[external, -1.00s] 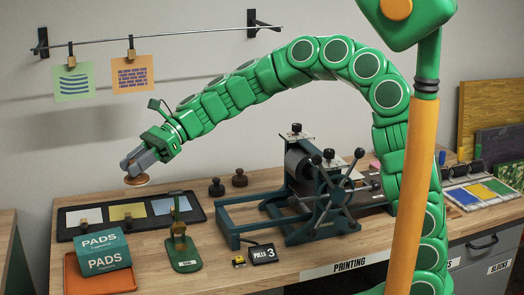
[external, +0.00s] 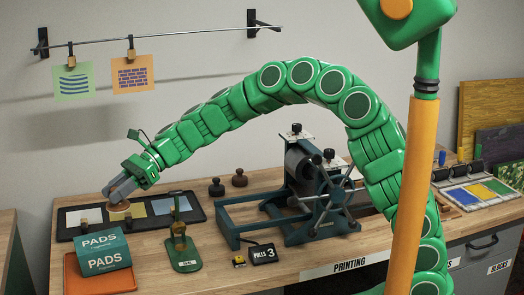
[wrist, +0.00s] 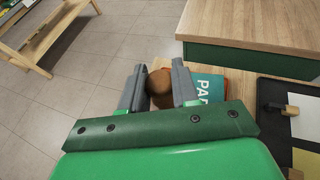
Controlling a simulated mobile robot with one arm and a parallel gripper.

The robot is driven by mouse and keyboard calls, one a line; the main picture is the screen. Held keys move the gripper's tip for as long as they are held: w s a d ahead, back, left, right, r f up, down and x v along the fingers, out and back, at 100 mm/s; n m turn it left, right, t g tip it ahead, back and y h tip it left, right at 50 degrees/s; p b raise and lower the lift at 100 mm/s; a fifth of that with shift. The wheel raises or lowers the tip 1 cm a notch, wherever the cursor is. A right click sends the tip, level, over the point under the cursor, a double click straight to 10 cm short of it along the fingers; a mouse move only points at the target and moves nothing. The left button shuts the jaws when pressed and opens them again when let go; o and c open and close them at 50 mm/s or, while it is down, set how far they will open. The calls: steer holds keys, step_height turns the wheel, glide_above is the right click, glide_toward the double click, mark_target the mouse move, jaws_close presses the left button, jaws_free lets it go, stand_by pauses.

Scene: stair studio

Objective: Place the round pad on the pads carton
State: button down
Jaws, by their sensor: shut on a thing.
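My gripper (external: 116,194) is shut on the round pad (external: 120,208), a brown disc-like piece with a pale lower edge. In the wrist view the round pad (wrist: 158,82) is a brown ball-like top between the two grey fingers of my gripper (wrist: 158,86). The teal pads carton (external: 104,262), marked PADS, sits at the left front of the bench. The held pad is above and slightly behind the carton in the external view, apart from it. In the wrist view the carton (wrist: 207,83) shows partly, just right of the pad; the right finger and my wrist hide the rest.
An orange tray (external: 72,278) lies under the carton. A black tray with coloured panels (external: 190,217) lies behind. A green stand (external: 185,254) is to the right, then a dark press (external: 310,205).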

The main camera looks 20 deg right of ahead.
steer(key=w+a+f, duration=0.1)
steer(key=f, duration=0.1)
steer(key=w+a+f, duration=0.1)
steer(key=a+f, duration=0.1)
steer(key=w+a+f, duration=0.1)
steer(key=a+f, duration=0.1)
steer(key=shift+w+a, duration=0.25)
steer(key=shift+w, duration=0.15)
steer(key=shift+w+a+f, duration=0.3)
steer(key=shift+a+f, duration=0.15)
steer(key=shift+f, duration=1.6)
steer(key=shift+f, duration=0.45)
steer(key=c, duration=0.8)
jaws_free()
